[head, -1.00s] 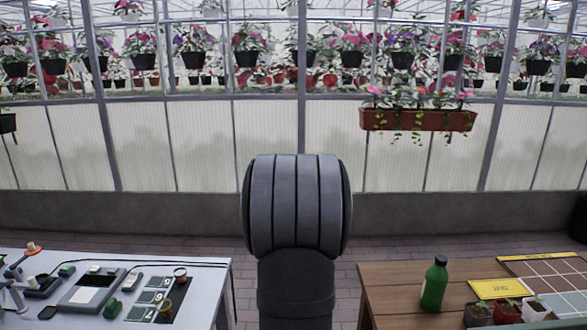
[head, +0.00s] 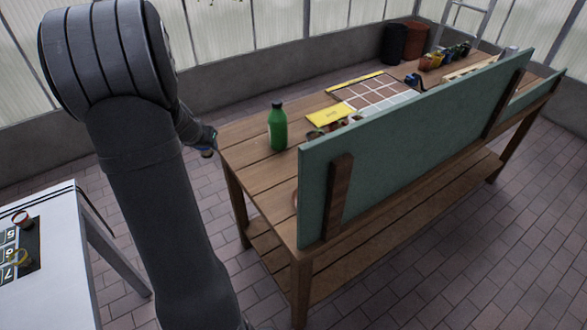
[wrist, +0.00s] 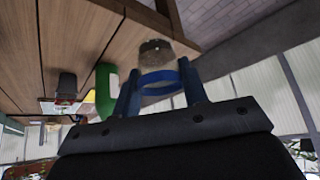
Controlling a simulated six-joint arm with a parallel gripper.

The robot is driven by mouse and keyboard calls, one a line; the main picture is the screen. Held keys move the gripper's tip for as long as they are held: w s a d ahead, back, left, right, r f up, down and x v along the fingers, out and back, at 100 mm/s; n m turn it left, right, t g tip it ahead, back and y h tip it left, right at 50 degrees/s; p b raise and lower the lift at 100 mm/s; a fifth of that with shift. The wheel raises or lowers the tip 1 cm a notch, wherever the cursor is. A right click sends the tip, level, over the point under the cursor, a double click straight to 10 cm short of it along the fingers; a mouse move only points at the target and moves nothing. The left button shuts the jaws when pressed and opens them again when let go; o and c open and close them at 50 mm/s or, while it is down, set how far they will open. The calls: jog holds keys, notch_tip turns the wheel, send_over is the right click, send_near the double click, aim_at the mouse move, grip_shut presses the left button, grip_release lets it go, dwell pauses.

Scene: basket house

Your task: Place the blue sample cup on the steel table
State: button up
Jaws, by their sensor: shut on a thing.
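My gripper (wrist: 160,88) is shut on the blue sample cup (wrist: 158,79), which shows in the wrist view as a clear cup with a blue band between the two blue fingers. A brownish round part shows at the cup's far end. In the head view my gripper (head: 208,142) is small, held at the left end of the wooden bench and partly hidden behind my arm. The steel table (head: 68,270) is at the lower left of the head view, only partly in frame. The cup is away from it.
The wooden bench (head: 255,178) holds a green bottle (head: 277,127), a yellow card (head: 331,116) and a gridded tray (head: 375,93). A tall green panel (head: 410,130) runs along its near side. Paved floor separates the tables.

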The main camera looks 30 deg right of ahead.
jog(key=s+d+m+g+h, duration=0.1)
jog(key=s+d+m, duration=0.2)
jog(key=d, duration=0.9)
jog(key=s+d+f+m+g+h, duration=0.1)
jog(key=s+d+m, duration=0.2)
jog(key=s+d, duration=0.4)
jog(key=d, duration=0.6)
jog(key=shift+d+f+g, duration=0.15)
jog(key=shift+f+g, duration=0.15)
jog(key=shift+g, duration=0.1)
jog(key=shift+f, duration=0.1)
notch_tip(320, 180, down, 9)
jog(key=shift+f, duration=0.2)
jog(key=shift+f, duration=0.15)
jog(key=o, duration=0.6)
jog(key=shift+f, duration=0.1)
jog(key=shift+c, duration=0.2)
jog(key=o, duration=0.4)
